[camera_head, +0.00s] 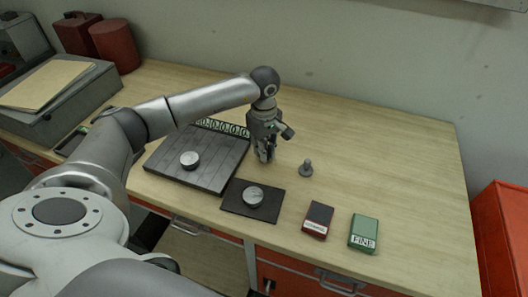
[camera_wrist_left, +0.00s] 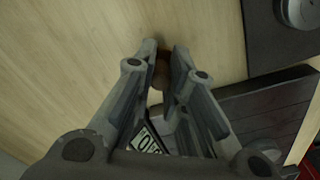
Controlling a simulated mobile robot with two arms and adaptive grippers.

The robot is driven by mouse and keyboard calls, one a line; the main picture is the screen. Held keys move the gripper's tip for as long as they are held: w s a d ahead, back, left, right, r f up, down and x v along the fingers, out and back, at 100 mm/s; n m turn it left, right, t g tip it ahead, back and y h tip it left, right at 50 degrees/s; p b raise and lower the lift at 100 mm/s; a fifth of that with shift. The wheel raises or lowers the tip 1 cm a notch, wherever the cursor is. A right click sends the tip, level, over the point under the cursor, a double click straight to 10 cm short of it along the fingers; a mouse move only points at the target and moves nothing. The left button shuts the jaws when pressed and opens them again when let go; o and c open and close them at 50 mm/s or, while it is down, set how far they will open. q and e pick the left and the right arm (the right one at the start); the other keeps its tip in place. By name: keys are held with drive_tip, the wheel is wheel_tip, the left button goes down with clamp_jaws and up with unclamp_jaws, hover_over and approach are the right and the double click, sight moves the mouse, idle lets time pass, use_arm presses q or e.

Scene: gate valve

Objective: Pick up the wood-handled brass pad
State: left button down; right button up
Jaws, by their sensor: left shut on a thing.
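My left gripper (camera_head: 265,156) points down at the bench, just right of the dark slatted board. In the left wrist view its two fingertips (camera_wrist_left: 163,62) are closed around a small brown wooden piece, the handle of the wood-handled brass pad (camera_wrist_left: 161,72). The fingers hide most of the pad, and I see no brass. In the head view the pad is hidden by the gripper, and I cannot tell whether it touches the bench. My right gripper is not in view.
The slatted board (camera_head: 212,174) bears a grey disc (camera_head: 189,160). A small black mat (camera_head: 234,204) bears another disc (camera_head: 253,196). A grey knobbed piece (camera_head: 306,169), a red box (camera_head: 318,219) and a green FINE box (camera_head: 363,232) stand right. The bench's back right is clear.

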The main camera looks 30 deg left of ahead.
use_arm(q)
drive_tip(key=shift+r, duration=0.25)
drive_tip(key=r+b, duration=0.2)
drive_tip(key=shift+s+d+r, duration=0.1)
drive_tip(key=shift+d+r, duration=0.1)
drive_tip(key=shift+r, duration=0.1)
drive_tip(key=s+d+r+b, duration=0.4)
drive_tip(key=s+d+r, duration=0.4)
drive_tip(key=s+r, duration=0.1)
drive_tip(key=shift+s+d+r, duration=0.2)
drive_tip(key=shift+s+r, duration=0.1)
drive_tip(key=shift+s, duration=0.6)
drive_tip(key=c, duration=2)
unclamp_jaws()
clamp_jaws()
drive_tip(key=shift+f, duration=0.1)
